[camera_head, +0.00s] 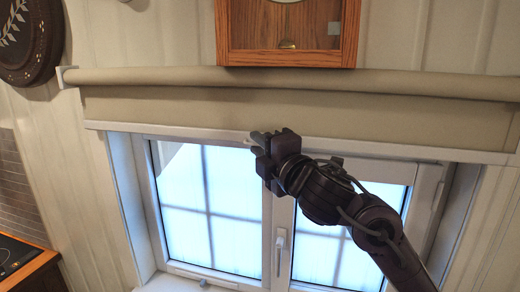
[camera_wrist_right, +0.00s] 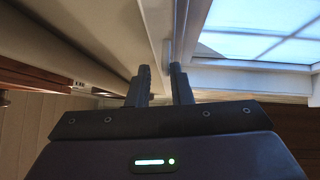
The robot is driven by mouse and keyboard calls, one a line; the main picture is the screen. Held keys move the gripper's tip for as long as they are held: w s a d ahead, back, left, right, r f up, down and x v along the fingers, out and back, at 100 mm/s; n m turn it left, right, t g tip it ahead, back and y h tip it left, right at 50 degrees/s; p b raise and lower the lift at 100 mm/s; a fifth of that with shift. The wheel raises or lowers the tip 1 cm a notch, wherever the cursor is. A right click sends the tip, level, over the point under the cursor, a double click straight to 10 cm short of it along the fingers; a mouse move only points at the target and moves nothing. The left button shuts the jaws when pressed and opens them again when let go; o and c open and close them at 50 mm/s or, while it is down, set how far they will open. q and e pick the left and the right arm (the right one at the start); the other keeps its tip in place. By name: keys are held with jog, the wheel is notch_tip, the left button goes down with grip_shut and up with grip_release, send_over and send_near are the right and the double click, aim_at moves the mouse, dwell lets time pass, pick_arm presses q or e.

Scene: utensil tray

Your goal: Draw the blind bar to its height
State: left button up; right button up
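The blind's beige cloth (camera_head: 180,108) hangs a short way below its roller (camera_head: 300,80), across the top of the window. The pale blind bar (camera_head: 400,149) runs along the cloth's lower edge and tilts slightly down to the right. My right gripper (camera_head: 256,138) is at the bar near its middle and covers a piece of it. In the right wrist view my right gripper's fingers (camera_wrist_right: 160,80) stand apart, with a pale edge showing in the gap. I cannot tell whether they touch the bar. My left gripper is not in view.
The window (camera_head: 230,205) with a white handle (camera_head: 281,240) is below the bar. A wooden clock case (camera_head: 287,57) hangs above the roller. A dark round plaque (camera_head: 28,40) is at upper left, and a cooktop (camera_head: 12,255) is at lower left.

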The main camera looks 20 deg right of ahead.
jog(key=shift+o, duration=1)
jog(key=b+v, duration=0.1)
jog(key=v, duration=0.6)
jog(key=shift+s, duration=0.4)
jog(key=shift+d+f, duration=0.1)
